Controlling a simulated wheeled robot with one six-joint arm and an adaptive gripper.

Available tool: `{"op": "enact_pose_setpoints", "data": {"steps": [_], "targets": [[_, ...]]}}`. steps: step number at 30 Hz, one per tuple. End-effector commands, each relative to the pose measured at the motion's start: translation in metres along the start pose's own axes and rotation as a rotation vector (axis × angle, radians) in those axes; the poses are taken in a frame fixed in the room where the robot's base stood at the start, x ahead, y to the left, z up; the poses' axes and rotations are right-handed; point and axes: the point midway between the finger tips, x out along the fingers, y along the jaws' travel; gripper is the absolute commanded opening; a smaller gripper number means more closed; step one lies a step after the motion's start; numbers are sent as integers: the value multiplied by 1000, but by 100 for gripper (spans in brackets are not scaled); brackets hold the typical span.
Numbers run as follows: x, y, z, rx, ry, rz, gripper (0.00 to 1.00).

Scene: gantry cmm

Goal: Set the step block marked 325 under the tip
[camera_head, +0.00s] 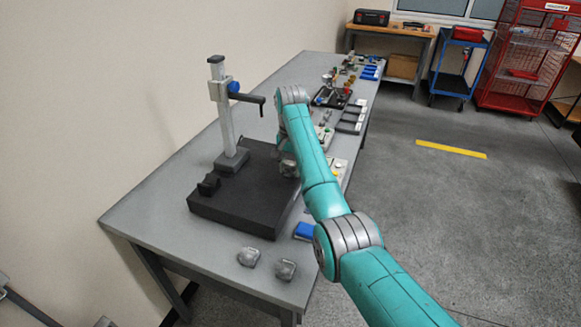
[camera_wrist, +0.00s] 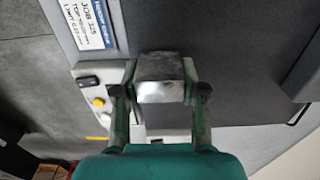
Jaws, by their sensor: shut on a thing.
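My gripper (camera_wrist: 160,95) is shut on a grey metal block (camera_wrist: 161,73), with one finger on each side. No number is readable on the block. In the head view my gripper (camera_head: 288,166) is low at the right edge of the black surface plate (camera_head: 232,210); my arm partly hides it there. The plate also fills much of the wrist view (camera_wrist: 220,50). A stand with an upright column (camera_head: 226,120) rises at the plate's back left. Its dark side arm ends in a downward tip (camera_head: 262,110), above and left of my gripper.
Two grey blocks (camera_head: 248,256) (camera_head: 285,269) lie on the table's (camera_head: 160,217) near end. A black notched block (camera_head: 208,184) sits on the plate's left. A blue-edged card reading JOB 325 (camera_wrist: 88,22) and a pale box with a yellow button (camera_wrist: 98,102) lie beside the plate.

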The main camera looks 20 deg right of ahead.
Motion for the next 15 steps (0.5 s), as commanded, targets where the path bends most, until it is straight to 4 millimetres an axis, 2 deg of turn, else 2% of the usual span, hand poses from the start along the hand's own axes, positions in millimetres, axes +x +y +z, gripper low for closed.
{"op": "enact_pose_setpoints", "data": {"steps": [15], "targets": [[5,0,0,0,0,0,0]]}}
